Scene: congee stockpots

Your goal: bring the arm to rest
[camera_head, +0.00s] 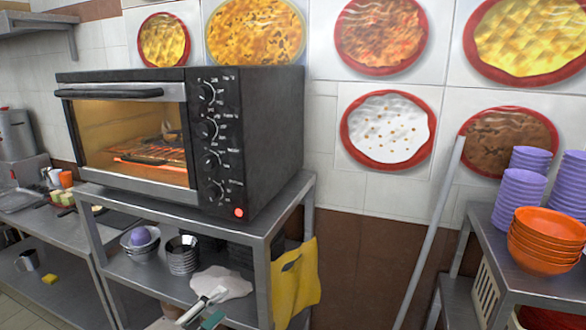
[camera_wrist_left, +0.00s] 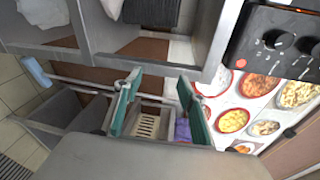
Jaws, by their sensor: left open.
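My left gripper (camera_head: 212,307) shows at the bottom edge of the head view, in front of the steel stand. Only a grey part and a green finger pad show there, and most of the arm is out of the frame. In the left wrist view its two green-padded fingers (camera_wrist_left: 157,85) are spread apart with nothing held between them. Behind the gap are a steel bar and a slatted crate. My right gripper is in neither view.
A black toaster oven (camera_head: 170,140) sits on the steel stand (camera_head: 262,222). Orange bowls (camera_head: 545,242) and purple bowls (camera_head: 520,190) stand on the right table.

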